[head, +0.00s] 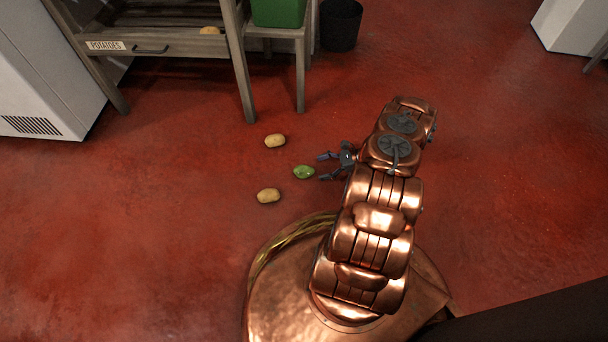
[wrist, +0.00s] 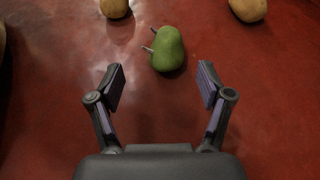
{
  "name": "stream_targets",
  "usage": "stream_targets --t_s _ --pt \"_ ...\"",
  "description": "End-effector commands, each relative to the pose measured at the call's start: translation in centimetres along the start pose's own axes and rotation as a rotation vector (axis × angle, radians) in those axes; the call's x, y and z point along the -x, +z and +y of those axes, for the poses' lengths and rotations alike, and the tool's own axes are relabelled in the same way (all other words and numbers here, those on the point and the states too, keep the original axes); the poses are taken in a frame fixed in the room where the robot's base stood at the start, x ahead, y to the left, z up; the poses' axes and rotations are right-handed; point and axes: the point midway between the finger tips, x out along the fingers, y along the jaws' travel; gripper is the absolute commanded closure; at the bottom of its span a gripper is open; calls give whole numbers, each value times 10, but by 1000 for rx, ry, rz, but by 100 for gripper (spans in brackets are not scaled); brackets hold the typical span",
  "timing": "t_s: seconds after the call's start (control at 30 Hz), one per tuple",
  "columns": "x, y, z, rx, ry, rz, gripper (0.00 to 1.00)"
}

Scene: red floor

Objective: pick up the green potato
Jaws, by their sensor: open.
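The green potato (head: 303,172) lies on the red floor between two tan potatoes in the head view. In the wrist view the green potato (wrist: 168,49) sits ahead of my gripper, with small pale sprouts on its left side. My gripper (wrist: 161,85) is open and empty, its two fingers spread wide with the potato just beyond the fingertips, roughly centred between them. In the head view my gripper (head: 321,167) is just to the right of the green potato, apart from it.
One tan potato (head: 275,140) lies above the green one and another (head: 268,195) below it. A wooden table with a "POTATOES" drawer (head: 145,46), a green crate (head: 278,12) and a dark bin (head: 340,25) stand at the back. Floor to the left is clear.

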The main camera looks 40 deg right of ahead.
Motion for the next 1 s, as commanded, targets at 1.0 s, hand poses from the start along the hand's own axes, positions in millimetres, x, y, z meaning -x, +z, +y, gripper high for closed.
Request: stream_targets --t_s 1.0 --pt "-78 0 -9 -4 -5 -1 22"
